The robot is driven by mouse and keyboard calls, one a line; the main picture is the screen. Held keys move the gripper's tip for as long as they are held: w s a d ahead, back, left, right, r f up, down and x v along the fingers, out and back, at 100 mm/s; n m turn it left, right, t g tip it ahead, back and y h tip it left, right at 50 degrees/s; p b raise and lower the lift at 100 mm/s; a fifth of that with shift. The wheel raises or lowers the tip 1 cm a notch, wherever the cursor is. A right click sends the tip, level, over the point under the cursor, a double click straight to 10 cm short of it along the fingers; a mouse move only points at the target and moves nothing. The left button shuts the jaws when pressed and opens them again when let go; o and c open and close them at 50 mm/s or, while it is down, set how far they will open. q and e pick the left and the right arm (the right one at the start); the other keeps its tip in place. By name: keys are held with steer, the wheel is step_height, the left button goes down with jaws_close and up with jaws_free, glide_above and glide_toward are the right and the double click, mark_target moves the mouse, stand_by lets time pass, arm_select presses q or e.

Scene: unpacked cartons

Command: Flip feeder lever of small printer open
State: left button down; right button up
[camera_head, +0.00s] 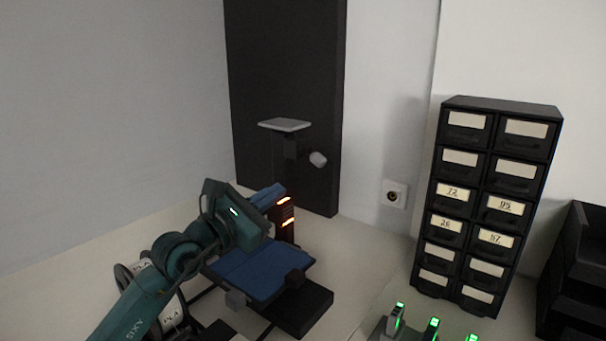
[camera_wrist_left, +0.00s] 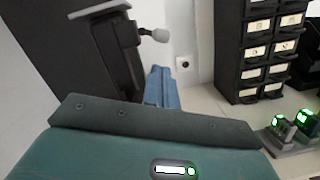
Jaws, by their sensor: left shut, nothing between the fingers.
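The small printer has a blue bed (camera_head: 262,272) on a black base (camera_head: 303,308), low in the head view. Its dark upper part (camera_head: 291,149), with a pale plate on top and a round grey knob, blends into a dark panel; in the wrist view a black upright (camera_wrist_left: 118,52) and the knob (camera_wrist_left: 161,35) show closer. I cannot pick out the feeder lever for certain. My teal left arm comes in from the left. My left gripper (camera_head: 274,190) is shut, its blue fingers (camera_wrist_left: 160,82) empty, close to the printer and below the knob. My right gripper is out of view.
Spools labelled PLA (camera_head: 170,316) sit partly behind my left arm. A black drawer cabinet (camera_head: 487,200) and black bins (camera_head: 578,270) stand at the right. A stand with green lights (camera_head: 398,320) is at the front. Table between printer and cabinet is clear.

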mark_target(313, 157)
arm_select(q)
steer(key=x, duration=0.9)
steer(key=shift+p, duration=0.4)
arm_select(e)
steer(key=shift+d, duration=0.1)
